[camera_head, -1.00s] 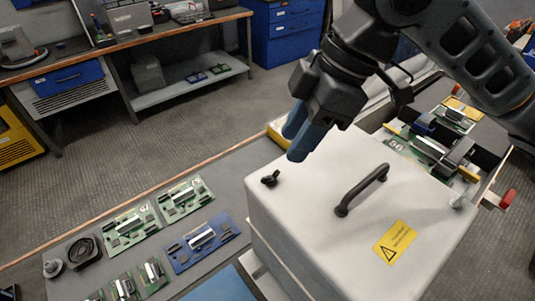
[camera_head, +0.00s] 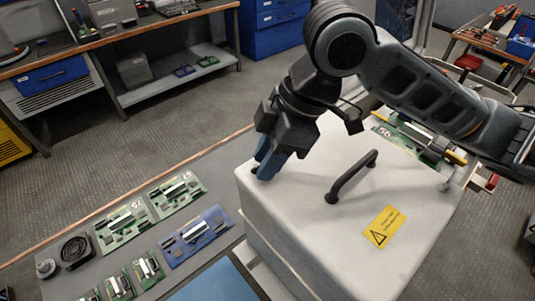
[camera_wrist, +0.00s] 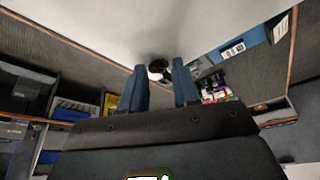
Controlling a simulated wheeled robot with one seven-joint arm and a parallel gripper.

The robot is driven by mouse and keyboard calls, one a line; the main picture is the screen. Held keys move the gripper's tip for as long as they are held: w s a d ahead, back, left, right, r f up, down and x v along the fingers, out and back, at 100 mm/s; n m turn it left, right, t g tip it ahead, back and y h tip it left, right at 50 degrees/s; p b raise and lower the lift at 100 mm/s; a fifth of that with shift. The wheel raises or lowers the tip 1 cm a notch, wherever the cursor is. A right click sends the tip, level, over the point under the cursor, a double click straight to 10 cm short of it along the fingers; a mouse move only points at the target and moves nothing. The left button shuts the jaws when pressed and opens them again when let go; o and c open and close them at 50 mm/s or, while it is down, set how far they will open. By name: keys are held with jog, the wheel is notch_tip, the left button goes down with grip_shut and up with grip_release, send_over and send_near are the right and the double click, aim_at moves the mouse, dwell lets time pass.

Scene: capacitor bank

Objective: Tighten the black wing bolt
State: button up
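The black wing bolt (camera_wrist: 158,70) stands at the near left corner of the white box lid (camera_head: 300,212). In the head view my blue fingers cover most of it. My gripper (camera_wrist: 159,78) points down at that corner. In the wrist view its two blue fingers are apart, with the bolt showing in the gap at their tips. I see no finger pressed against the bolt. In the head view my gripper (camera_head: 264,170) is right at the bolt, and the finger gap is hard to see there.
A black arched handle (camera_head: 352,177) rises from the lid, right of my gripper. A yellow warning label (camera_head: 384,227) lies near it. Several green boards and a blue board (camera_head: 195,236) lie on the grey bench to the left. Another green board (camera_head: 400,136) sits behind the box.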

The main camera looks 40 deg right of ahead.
grip_shut()
jog(key=shift+s+a+m+t+h, duration=0.15)
jog(key=shift+m+t+h, duration=0.3)
jog(key=shift+m, duration=1.15)
jog(key=shift+o, duration=1)
grip_release()
jog(key=shift+r, duration=0.1)
jog(key=v, duration=0.7)
jog(key=shift+r, duration=0.3)
jog(key=shift+s, duration=0.1)
jog(key=shift+c, duration=0.3)
